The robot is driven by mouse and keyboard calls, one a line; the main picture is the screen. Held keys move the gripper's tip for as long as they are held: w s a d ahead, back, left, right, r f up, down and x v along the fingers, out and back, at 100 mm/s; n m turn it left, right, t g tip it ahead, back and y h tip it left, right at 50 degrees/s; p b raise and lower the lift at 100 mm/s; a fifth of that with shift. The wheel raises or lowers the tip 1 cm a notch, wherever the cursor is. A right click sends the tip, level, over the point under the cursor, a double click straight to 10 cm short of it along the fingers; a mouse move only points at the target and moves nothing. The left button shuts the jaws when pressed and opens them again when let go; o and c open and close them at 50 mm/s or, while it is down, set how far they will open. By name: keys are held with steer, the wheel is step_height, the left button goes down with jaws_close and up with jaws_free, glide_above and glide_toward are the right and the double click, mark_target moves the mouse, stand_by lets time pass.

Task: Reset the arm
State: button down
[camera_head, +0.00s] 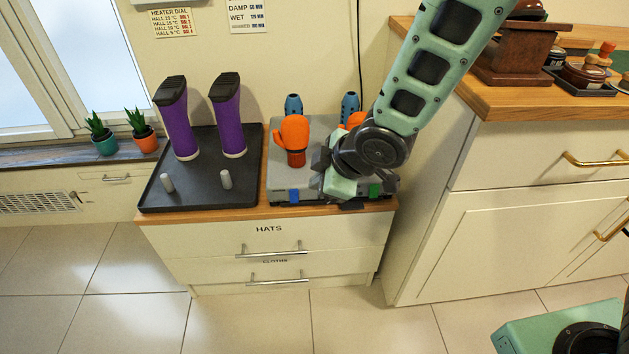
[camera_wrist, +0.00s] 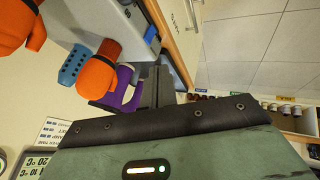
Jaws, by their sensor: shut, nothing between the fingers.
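My arm reaches in from the top right in the head view. My gripper (camera_head: 352,204) is at the front right of a grey dryer unit (camera_head: 310,188), close to its green block (camera_head: 375,190). Its fingers are together in the wrist view (camera_wrist: 156,86), with nothing seen between them. An orange mitten (camera_head: 292,134) stands upright on the dryer, left of the gripper. A second orange mitten (camera_head: 355,120) is mostly hidden behind my arm. Both mittens show in the wrist view, one at the top left (camera_wrist: 22,25) and one nearer the fingers (camera_wrist: 97,72). Whether the gripper touches the dryer is unclear.
Two purple boots (camera_head: 177,125) stand on a black tray (camera_head: 200,195) with two bare grey pegs in front. Two blue pegs (camera_head: 293,104) rise behind the mittens. A taller counter (camera_head: 490,105) bounds the right side. The floor in front (camera_head: 260,320) is clear.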

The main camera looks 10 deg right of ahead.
stand_by(0.4)
steer(key=s+d+r+m+g+h, duration=0.1)
steer(key=s+d+r+m+g, duration=0.15)
steer(key=s, duration=0.55)
steer(key=s+d+r+m+g+h, duration=0.1)
steer(key=s+d+r+m+h, duration=0.2)
steer(key=s, duration=0.4)
steer(key=s+d+r+m+g, duration=0.2)
steer(key=s+r+m, duration=0.15)
steer(key=s, duration=0.45)
step_height(320, 180, up, 24)
steer(key=p, duration=2.4)
steer(key=shift+r+n, duration=0.15)
steer(key=shift+n, duration=0.15)
steer(key=shift+w+d, duration=0.1)
